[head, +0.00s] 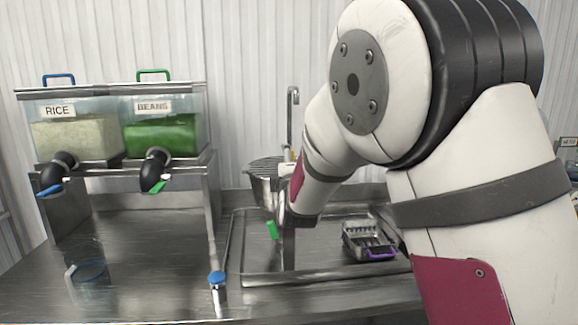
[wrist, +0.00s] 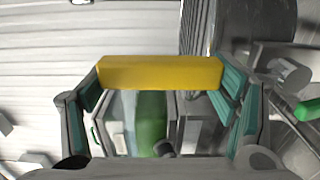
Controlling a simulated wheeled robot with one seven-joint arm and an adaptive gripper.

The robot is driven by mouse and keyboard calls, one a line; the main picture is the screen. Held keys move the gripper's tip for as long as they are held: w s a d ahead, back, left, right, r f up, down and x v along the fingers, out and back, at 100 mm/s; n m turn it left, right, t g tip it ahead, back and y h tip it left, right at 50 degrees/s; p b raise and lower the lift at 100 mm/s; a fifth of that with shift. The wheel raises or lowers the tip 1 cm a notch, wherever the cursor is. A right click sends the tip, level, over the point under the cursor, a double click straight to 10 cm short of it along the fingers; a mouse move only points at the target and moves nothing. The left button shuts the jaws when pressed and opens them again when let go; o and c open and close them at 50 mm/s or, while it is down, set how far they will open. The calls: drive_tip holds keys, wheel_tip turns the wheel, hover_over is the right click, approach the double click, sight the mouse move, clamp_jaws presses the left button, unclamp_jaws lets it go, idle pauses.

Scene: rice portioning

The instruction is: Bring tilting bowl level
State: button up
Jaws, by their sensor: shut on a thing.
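The metal tilting bowl (head: 262,187) sits behind the sink, left of my forearm, which hides its right part. Its top shows dark slats in the head view; how far it tilts is hard to tell. In the wrist view, a ribbed dark metal surface at the top right looks like part of the bowl (wrist: 225,25). My gripper (wrist: 160,78) is shut on a yellow handle bar (wrist: 160,72), which lies across between its two teal-padded fingers. In the head view my gripper is mostly hidden behind my arm.
Rice dispenser (head: 75,135) and beans dispenser (head: 165,133) stand on a metal stand at left. A clear jug (head: 90,275) and a blue-topped item (head: 217,283) are on the counter. A purple-handled metal tray (head: 368,240) lies in the sink (head: 320,272). A tall faucet (head: 290,115) rises behind.

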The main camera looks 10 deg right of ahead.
drive_tip(key=shift+a+r, duration=0.1)
drive_tip(key=shift+a, duration=0.05)
drive_tip(key=o, duration=1.7)
drive_tip(key=s, duration=1.2)
